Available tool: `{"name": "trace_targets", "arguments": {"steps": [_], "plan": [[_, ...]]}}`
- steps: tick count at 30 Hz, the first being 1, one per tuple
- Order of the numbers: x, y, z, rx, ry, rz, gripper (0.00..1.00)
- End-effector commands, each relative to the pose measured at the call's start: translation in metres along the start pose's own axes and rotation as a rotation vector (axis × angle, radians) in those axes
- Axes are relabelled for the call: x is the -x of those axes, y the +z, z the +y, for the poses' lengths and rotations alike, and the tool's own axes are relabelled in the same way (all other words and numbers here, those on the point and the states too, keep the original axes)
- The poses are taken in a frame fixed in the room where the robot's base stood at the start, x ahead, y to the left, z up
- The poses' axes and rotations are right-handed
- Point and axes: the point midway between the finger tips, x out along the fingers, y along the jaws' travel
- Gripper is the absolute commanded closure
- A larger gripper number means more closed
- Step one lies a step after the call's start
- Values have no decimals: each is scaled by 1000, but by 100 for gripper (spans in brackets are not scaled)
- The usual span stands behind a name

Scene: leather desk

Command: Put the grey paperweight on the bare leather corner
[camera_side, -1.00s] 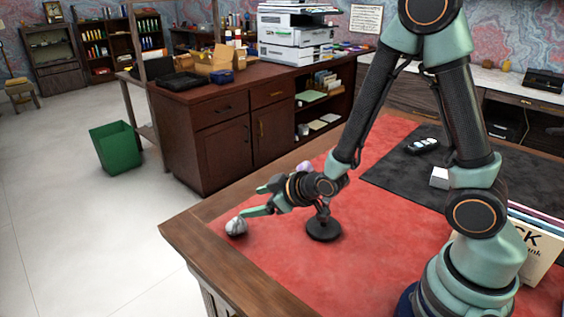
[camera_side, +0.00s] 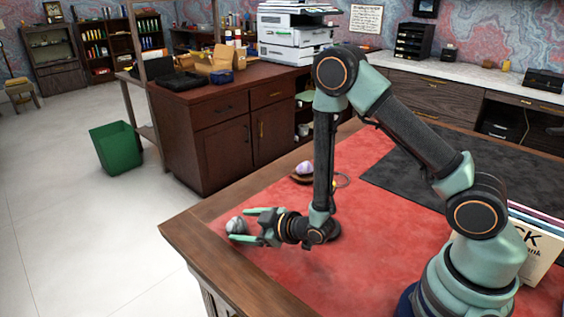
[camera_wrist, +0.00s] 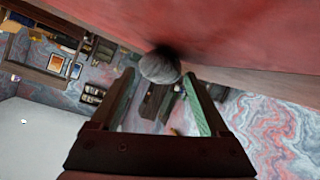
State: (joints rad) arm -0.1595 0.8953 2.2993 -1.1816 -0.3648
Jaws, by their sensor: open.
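The grey paperweight (camera_side: 237,225) is a rounded, streaked stone on the red leather (camera_side: 275,258) near the desk's left corner. My gripper (camera_side: 246,225) lies low and points left at it, with its two green fingers apart. In the wrist view the paperweight (camera_wrist: 160,67) shows at the far end of the gap between the open fingertips (camera_wrist: 158,80). The fingers flank its near side, and I see no clear grip on it. I cannot tell whether either finger touches it.
A purple-white rounded object (camera_side: 304,167) sits on a small brown dish (camera_side: 300,178) behind my arm. A dark mat (camera_side: 405,185) covers the right part of the desk. Books (camera_side: 535,250) stand at the right. The wooden desk edge (camera_side: 205,260) is close to the paperweight.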

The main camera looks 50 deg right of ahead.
Motion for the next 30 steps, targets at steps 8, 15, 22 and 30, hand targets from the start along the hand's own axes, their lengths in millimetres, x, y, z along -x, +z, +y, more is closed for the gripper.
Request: {"name": "trace_targets", "arguments": {"steps": [8, 15, 22, 30], "plan": [[-21, 0, 0, 0, 0, -1, 21], [-21, 0, 0, 0, 0, 0, 36], [-21, -1, 0, 0, 1, 1, 100], [-20, -3, 1, 0, 1, 2, 100]]}}
